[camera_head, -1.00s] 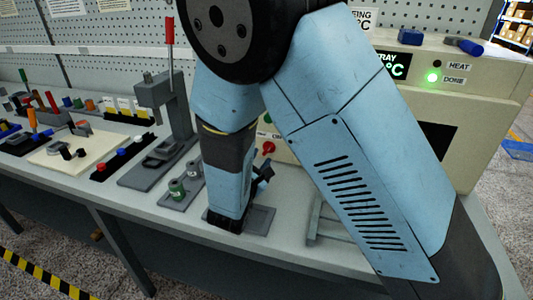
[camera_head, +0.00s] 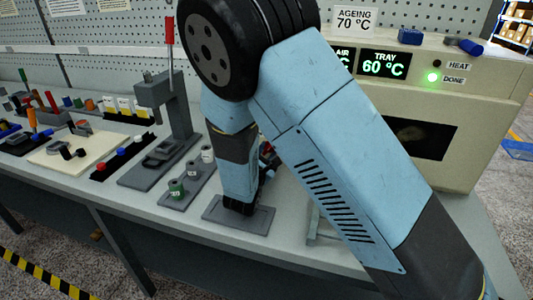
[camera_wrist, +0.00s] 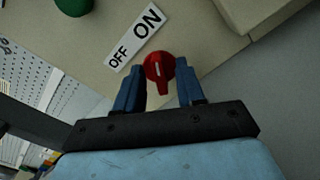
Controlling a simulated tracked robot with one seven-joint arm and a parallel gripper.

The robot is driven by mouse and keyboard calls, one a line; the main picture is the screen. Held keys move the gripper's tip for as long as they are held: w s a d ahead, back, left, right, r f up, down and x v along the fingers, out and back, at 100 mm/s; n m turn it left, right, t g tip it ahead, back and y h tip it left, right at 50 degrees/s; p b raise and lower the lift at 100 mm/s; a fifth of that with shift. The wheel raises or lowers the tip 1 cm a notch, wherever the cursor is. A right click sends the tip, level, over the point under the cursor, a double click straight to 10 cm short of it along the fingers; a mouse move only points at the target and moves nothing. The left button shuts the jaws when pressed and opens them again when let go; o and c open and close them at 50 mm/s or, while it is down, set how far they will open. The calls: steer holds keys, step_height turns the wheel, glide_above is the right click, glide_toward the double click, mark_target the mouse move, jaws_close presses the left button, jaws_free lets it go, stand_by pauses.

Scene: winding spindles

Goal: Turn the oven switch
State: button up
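The oven (camera_head: 480,120) is the cream box at the right of the head view, with a dark window and lit displays, one reading TRAY 60 °C. Its red switch (camera_wrist: 160,70) shows in the wrist view, with a white line on its face, beside the OFF/ON label (camera_wrist: 135,38). I cannot tell which word the line marks. My gripper (camera_wrist: 160,66) is open, its two blue fingers on either side of the switch, with a gap visible at each side. In the head view my arm hides most of the gripper and the oven's lower left.
A green button (camera_wrist: 75,5) is at the top of the wrist view. The green DONE lamp (camera_head: 432,77) is lit. A press with a red handle (camera_head: 170,90) and small spools (camera_head: 177,188) stand on the bench left of my arm. Blue pieces (camera_head: 410,37) lie on the oven.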

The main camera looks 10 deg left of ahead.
steer(key=shift+c, duration=0.2)
jaws_close()
steer(key=shift+n, duration=0.3)
steer(key=n, duration=0.6)
steer(key=shift+a, duration=0.1)
steer(key=n, duration=0.7)
steer(key=shift+a, duration=0.2)
steer(key=shift+n, duration=0.3)
steer(key=shift+o, duration=0.2)
jaws_free()
